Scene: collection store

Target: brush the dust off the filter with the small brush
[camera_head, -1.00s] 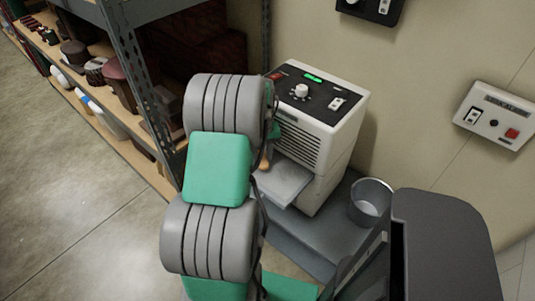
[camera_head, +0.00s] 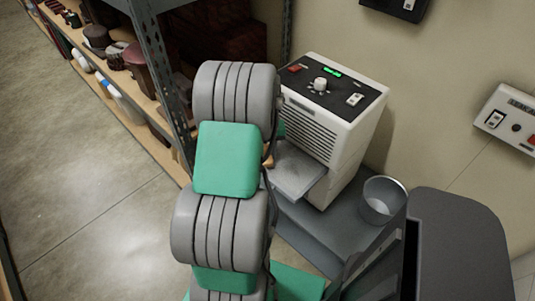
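A grey flat panel, which looks like the filter (camera_head: 300,176), sticks out from the front of a white dehumidifier-like machine (camera_head: 347,125). I cannot make out dust on it at this size. A small tan piece (camera_head: 268,156), perhaps the handle of the brush, shows at the edge of my arm, just left of the panel. The rest of it is hidden behind the arm. My gripper is hidden behind my own grey and green arm links, so its fingers and what they hold cannot be seen.
The machine stands on a grey base (camera_head: 312,230) beside a grey bucket (camera_head: 382,201), against the wall. A shelf unit (camera_head: 158,75) with several objects stands at the left. A white switch box (camera_head: 513,121) hangs on the wall at right. The floor (camera_head: 95,215) at left is clear.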

